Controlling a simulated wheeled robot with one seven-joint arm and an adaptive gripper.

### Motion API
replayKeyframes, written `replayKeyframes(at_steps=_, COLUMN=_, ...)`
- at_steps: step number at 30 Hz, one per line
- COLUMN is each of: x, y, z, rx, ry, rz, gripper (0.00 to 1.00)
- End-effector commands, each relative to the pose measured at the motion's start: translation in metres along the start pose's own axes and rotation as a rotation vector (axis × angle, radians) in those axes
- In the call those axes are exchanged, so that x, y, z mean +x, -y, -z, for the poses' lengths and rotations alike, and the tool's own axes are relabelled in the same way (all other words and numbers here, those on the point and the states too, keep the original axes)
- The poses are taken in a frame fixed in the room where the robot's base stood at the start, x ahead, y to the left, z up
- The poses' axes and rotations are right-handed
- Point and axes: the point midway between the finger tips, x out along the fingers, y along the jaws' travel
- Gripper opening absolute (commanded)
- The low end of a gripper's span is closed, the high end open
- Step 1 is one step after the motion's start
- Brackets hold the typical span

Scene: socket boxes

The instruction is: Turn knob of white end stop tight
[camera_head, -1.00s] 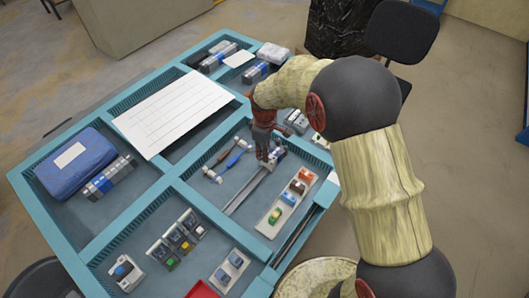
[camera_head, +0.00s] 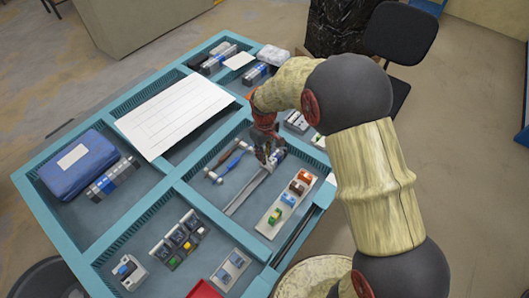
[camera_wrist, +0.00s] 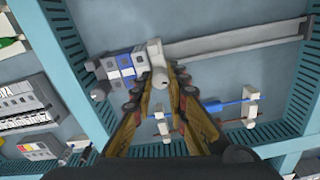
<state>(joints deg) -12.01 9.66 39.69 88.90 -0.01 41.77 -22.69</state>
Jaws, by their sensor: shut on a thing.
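The white end stop (camera_wrist: 153,50) sits on the grey rail (camera_wrist: 235,41), against a blue, white and grey block of modules (camera_wrist: 120,66) in the wrist view. Its pale round knob (camera_wrist: 160,79) points towards my gripper (camera_wrist: 163,84). My gripper's yellow and dark fingers are shut on the knob, one on each side. In the head view my gripper (camera_head: 268,156) is at the upper end of the rail (camera_head: 247,191) and hides most of the end stop. I cannot tell how tight the knob is.
Two screwdriver-like tools with blue (camera_wrist: 208,108) and brown shafts lie beside the rail. A tray of coloured pieces (camera_head: 271,222) lies on its other side. Teal dividers (camera_head: 225,218) border this compartment. A blue case (camera_head: 80,163) and a white sheet (camera_head: 172,112) lie further left.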

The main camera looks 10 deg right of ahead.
Motion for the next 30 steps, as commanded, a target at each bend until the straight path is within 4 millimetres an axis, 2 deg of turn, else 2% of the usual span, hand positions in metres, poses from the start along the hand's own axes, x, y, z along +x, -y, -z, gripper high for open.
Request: replayKeyframes(at_steps=30, x=-0.0016, y=0.0003, z=0.0012, rx=0.963, ry=-0.002, rz=0.0, gripper=0.0)
